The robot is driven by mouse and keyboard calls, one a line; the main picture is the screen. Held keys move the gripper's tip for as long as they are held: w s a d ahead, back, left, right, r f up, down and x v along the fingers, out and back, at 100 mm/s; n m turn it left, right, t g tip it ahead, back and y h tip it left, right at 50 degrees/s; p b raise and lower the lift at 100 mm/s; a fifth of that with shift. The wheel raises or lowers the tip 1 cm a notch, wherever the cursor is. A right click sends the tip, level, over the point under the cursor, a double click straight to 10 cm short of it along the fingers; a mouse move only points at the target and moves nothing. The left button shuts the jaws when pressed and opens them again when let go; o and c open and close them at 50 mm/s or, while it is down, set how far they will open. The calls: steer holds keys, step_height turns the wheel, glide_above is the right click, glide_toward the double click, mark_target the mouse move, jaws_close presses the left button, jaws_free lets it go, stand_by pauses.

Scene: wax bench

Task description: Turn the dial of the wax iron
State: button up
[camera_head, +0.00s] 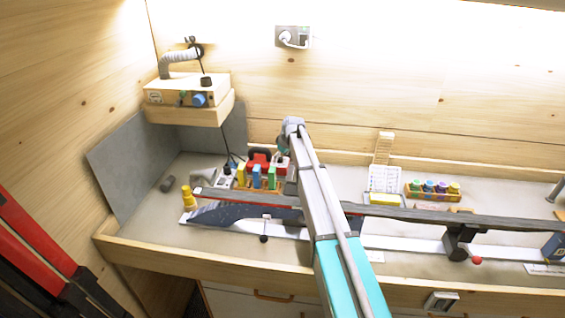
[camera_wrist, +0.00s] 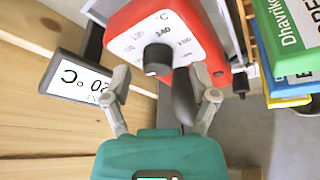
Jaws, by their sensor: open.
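The wax iron (camera_wrist: 125,22) fills the top of the wrist view, with a red body and a white dial face marked OFF, °C and numbers. Its black dial (camera_wrist: 158,58) sits low on that face. My gripper (camera_wrist: 161,76) is open, one finger on each side of the dial in the picture, with visible gaps to it. Whether a fingertip touches the iron's body is unclear. A dark grey handle-like part (camera_wrist: 183,97) shows between the fingers. In the head view the red iron (camera_head: 260,157) stands at the bench's back, beside my gripper, which is partly hidden by my arm.
A small display (camera_wrist: 82,88) reads 20 °C, upside down, left of the iron. Yellow, blue and green wax blocks (camera_wrist: 283,58) stand close on the right. A ski (camera_head: 245,199) lies along the bench front. A boxed unit (camera_head: 185,93) is on the wall shelf.

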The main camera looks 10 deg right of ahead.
steer(key=shift+w+a+f+b, duration=0.15)
steer(key=shift+f+b, duration=0.15)
steer(key=shift+f, duration=0.2)
